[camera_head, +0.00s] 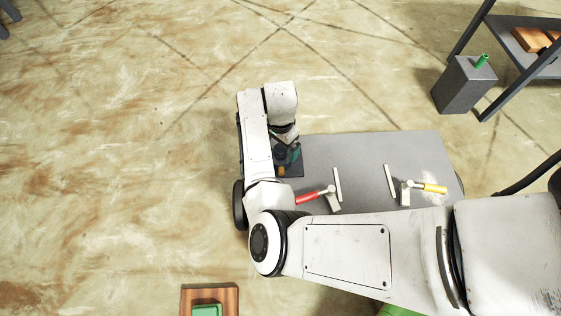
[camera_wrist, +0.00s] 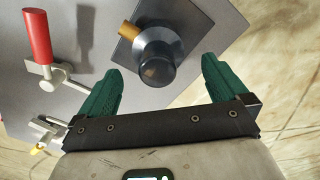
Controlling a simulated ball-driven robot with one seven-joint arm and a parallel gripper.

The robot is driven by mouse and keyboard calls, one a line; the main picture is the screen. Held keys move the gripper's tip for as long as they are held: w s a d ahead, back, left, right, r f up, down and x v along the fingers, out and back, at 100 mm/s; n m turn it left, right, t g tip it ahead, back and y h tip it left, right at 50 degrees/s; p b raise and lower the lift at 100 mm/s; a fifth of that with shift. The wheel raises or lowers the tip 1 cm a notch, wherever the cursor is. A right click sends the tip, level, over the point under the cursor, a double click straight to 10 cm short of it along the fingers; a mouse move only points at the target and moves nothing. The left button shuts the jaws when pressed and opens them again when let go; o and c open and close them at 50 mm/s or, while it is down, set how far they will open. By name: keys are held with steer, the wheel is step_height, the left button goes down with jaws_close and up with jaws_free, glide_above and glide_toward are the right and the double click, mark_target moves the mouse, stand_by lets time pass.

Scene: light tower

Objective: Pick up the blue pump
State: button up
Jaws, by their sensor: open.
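The blue pump (camera_wrist: 157,54) is a dark blue-grey round body with an orange-brown stub, on a dark square plate at the corner of the grey table (camera_wrist: 85,12). In the head view the pump (camera_head: 281,154) is partly hidden under my arm at the table's left end. My gripper (camera_wrist: 163,72) has two green fingers spread apart. In the wrist view the pump shows between and just beyond the fingertips. I cannot tell the height gap, and I see no grip on it.
A red-handled clamp (camera_wrist: 38,38) stands beside the pump on the table (camera_head: 350,150). A yellow-handled clamp (camera_head: 433,188) stands further right. A grey box (camera_head: 461,88) with a green bottle stands by a dark shelf (camera_head: 508,45). The floor at left is open.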

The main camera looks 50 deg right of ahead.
mark_target(281, 158)
steer(key=f+b, duration=0.1)
steer(key=f, duration=0.1)
steer(key=f+b, duration=0.1)
steer(key=f, duration=0.1)
steer(key=f+b, duration=0.1)
steer(key=f, duration=0.1)
steer(key=shift+s+a+b, duration=0.1)
steer(key=shift+a+b, duration=0.15)
steer(key=shift+b, duration=0.05)
steer(key=shift+r, duration=0.1)
steer(key=shift+c, duration=0.3)
steer(key=shift+r, duration=0.1)
jaws_close()
